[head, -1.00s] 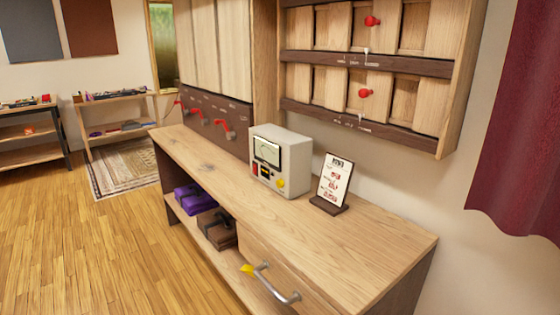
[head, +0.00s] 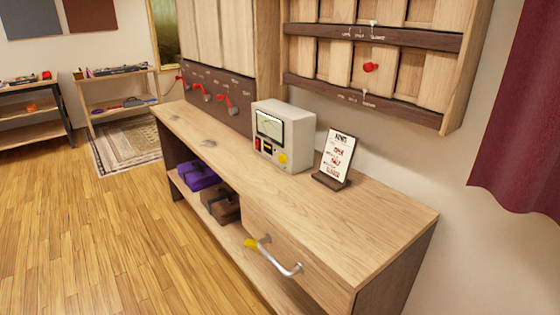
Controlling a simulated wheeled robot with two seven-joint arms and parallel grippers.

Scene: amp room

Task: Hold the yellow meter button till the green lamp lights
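The meter (head: 283,135) is a cream box standing on the wooden bench top. Its front has a pale dial screen (head: 270,126), a red part (head: 257,143) at lower left, a small dark panel with orange-yellow marks (head: 268,147), and a round yellow button (head: 283,158) at lower right. I see no lit green lamp on it; any lamp is too small to tell. Neither of my grippers is in view, and nothing touches the button.
The bench (head: 345,225) has a drawer with a metal handle (head: 280,258) sticking out in front. A printed card (head: 338,157) stands right of the meter. Purple (head: 198,174) and brown (head: 222,203) cases sit on the shelf below. Red-handled levers (head: 222,101) are behind. Open wooden floor (head: 90,235) lies left.

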